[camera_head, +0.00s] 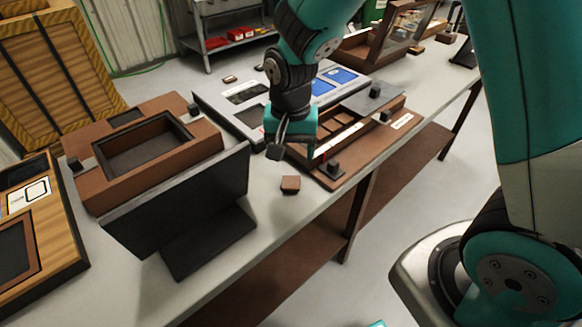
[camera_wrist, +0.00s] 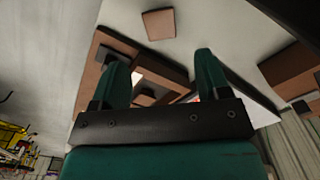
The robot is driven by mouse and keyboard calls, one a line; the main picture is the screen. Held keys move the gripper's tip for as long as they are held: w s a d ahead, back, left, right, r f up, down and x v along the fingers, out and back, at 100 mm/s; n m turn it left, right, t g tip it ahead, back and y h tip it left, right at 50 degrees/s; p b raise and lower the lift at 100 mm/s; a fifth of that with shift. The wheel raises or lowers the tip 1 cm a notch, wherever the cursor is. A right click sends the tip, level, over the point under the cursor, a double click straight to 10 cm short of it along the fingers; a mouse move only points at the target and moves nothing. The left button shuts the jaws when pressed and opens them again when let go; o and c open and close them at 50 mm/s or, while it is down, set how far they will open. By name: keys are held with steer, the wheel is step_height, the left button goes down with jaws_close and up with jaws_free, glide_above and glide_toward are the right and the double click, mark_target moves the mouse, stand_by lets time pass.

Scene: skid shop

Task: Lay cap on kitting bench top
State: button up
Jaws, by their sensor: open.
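A small brown square block (camera_head: 290,184), which may be the cap, lies flat on the pale grey bench top (camera_head: 275,220), near the front edge. It also shows in the wrist view (camera_wrist: 158,24), beyond the fingertips and apart from them. My gripper (camera_head: 289,152) is above the bench by the near end of a brown tray (camera_head: 345,165). In the wrist view my gripper (camera_wrist: 160,58) has its two teal fingers spread wide, with nothing held between them. In the head view the fingertips are partly hidden and hard to make out.
A black stand-up panel (camera_head: 185,200) and a brown box with a recess (camera_head: 95,190) stand left. A grey panel with blue inserts (camera_head: 210,105) lies behind my gripper. Another small brown block (camera_head: 230,79) is at the back. Bare bench surrounds the near block.

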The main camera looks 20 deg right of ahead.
steer(key=s+a+r+n+y, duration=0.2)
steer(key=s+r+n, duration=0.4)
steer(key=s, duration=0.3)
steer(key=s+a+r+n+y, duration=0.2)
steer(key=s+r+n, duration=0.4)
steer(key=s+r, duration=0.3)
steer(key=shift+s+a+n, duration=0.25)
steer(key=shift+s+n, duration=0.05)
steer(key=shift+s, duration=0.1)
steer(key=shift+r, duration=0.1)
